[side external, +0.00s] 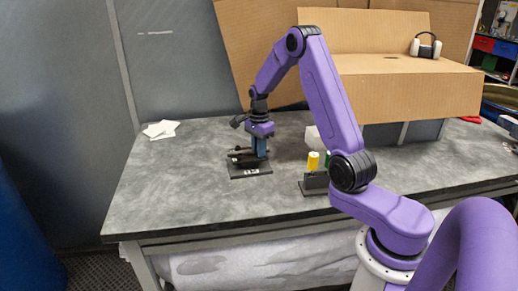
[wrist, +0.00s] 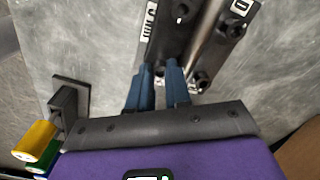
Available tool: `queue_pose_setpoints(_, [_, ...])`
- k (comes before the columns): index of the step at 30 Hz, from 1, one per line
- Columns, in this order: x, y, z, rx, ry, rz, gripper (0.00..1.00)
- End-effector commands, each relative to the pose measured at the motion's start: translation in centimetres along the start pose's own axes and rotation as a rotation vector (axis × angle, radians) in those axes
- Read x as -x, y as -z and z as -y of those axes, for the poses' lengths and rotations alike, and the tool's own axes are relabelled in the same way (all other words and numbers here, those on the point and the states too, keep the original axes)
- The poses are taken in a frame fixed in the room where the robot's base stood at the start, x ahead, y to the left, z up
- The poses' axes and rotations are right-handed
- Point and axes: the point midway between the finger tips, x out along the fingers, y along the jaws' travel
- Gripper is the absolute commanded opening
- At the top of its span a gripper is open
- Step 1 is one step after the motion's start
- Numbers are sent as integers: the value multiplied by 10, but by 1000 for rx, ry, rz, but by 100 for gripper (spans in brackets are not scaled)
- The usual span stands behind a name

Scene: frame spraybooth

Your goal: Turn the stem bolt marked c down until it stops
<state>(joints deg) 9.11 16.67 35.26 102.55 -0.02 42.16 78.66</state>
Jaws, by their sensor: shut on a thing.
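A dark fixture (side external: 250,170) stands on the grey table, with white labels on its front edge. In the wrist view the fixture (wrist: 168,40) has small white letter labels and several dark bolt heads. One bolt head (wrist: 237,30) is beside a label at the upper right and another (wrist: 182,10) is near the top. My gripper (side external: 261,156) reaches down onto the fixture. In the wrist view my gripper (wrist: 160,72) has its two blue fingers close together, shut on a small dark bolt, mostly hidden between the tips. I cannot read which letter belongs to it.
A silver rod (wrist: 208,35) runs along the fixture, right of the fingers. A dark holder (side external: 315,183) with yellow (side external: 313,160) and green handles stands to the right. White sheets (side external: 160,129) lie at the back left. A cardboard box (side external: 410,90) fills the back right. The table's left front is clear.

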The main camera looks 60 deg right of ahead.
Motion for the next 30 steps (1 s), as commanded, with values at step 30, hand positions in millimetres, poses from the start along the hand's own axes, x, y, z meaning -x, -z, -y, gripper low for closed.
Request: queue_pose_setpoints(30, [-1,-1,-1,-497,-4,1,0])
